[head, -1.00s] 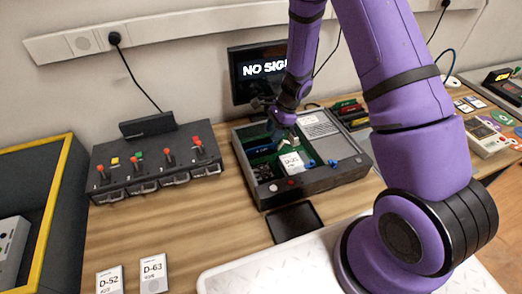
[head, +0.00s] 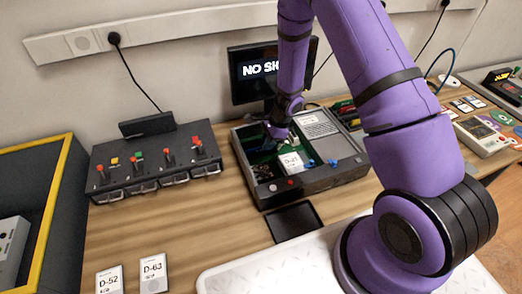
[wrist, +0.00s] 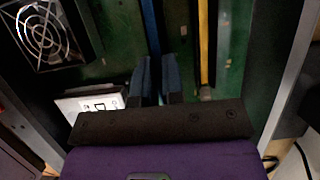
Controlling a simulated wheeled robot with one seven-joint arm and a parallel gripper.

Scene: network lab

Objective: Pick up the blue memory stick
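The blue memory stick (wrist: 150,25) shows in the wrist view as a long, thin blue strip on a green board. It runs from the top edge down to my fingertips. My gripper (wrist: 157,62) points down at the board, with its two dark fingers close together and a narrow gap between them. The near end of the stick lines up with this gap. I cannot tell whether the fingers touch it. In the head view my gripper (head: 277,133) is down inside the open grey case (head: 318,184), and it hides most of the stick.
A yellow stick (wrist: 203,40) stands just right of the fingers. A fan grille (wrist: 44,35) and a white label (wrist: 90,103) lie to the left. The case wall (wrist: 288,75) is close on the right. A monitor (head: 245,75) stands behind the case.

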